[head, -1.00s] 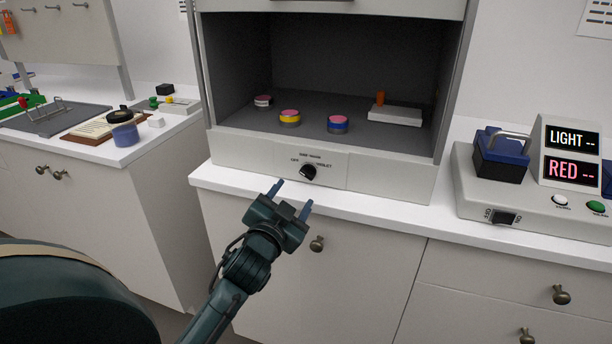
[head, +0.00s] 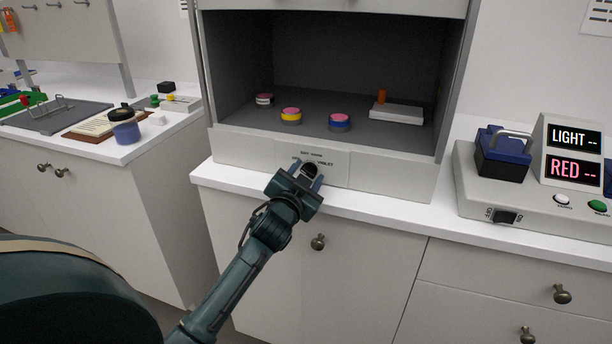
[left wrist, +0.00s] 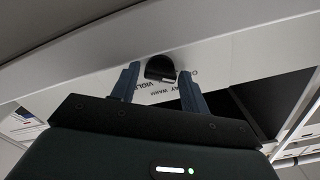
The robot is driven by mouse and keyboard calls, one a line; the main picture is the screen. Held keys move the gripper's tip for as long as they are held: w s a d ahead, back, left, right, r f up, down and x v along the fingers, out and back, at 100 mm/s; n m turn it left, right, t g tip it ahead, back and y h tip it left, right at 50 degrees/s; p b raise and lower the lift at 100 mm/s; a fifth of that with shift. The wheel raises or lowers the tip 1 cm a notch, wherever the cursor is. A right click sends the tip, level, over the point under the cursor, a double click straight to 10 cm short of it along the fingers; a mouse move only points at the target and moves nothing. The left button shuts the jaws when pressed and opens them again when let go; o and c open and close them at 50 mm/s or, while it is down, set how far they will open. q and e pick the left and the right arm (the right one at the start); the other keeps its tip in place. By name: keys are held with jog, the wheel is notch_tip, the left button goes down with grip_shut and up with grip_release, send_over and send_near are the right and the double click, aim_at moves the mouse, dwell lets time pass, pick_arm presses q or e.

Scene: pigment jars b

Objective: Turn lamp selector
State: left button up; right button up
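The lamp selector is a black knob (head: 311,169) on the white front panel (head: 243,152) below the cabinet opening. Printed words surround it, partly covered by my gripper in the head view. In the left wrist view the knob (left wrist: 160,68) shows between the fingertips. My left gripper (head: 308,177) is open, with one finger on each side of the knob and a gap on both sides in the wrist view. Whether a fingertip touches the panel I cannot tell. My right gripper is not in view.
Inside the cabinet stand pink-topped jars with yellow (head: 291,116), blue (head: 340,122) and white (head: 264,100) bands, and a white block (head: 397,112). A device with LIGHT and RED displays (head: 571,154) stands at right. A white counter edge (head: 360,203) runs below the panel.

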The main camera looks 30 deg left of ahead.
pick_arm(q)
jog(key=c, duration=0.7)
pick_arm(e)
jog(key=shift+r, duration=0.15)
pick_arm(q)
jog(key=m+p, duration=0.1)
jog(key=m, duration=0.1)
jog(key=shift+m+p, duration=0.35)
jog(key=shift+m, duration=0.05)
jog(key=m+p, duration=0.1)
jog(key=m, duration=0.1)
jog(key=shift+m, duration=0.4)
jog(key=shift+m+p, duration=0.4)
jog(key=shift+m, duration=0.5)
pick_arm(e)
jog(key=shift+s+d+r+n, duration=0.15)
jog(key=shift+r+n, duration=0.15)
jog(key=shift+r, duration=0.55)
pick_arm(q)
jog(key=shift+f+m, duration=0.1)
jog(key=shift+m, duration=0.2)
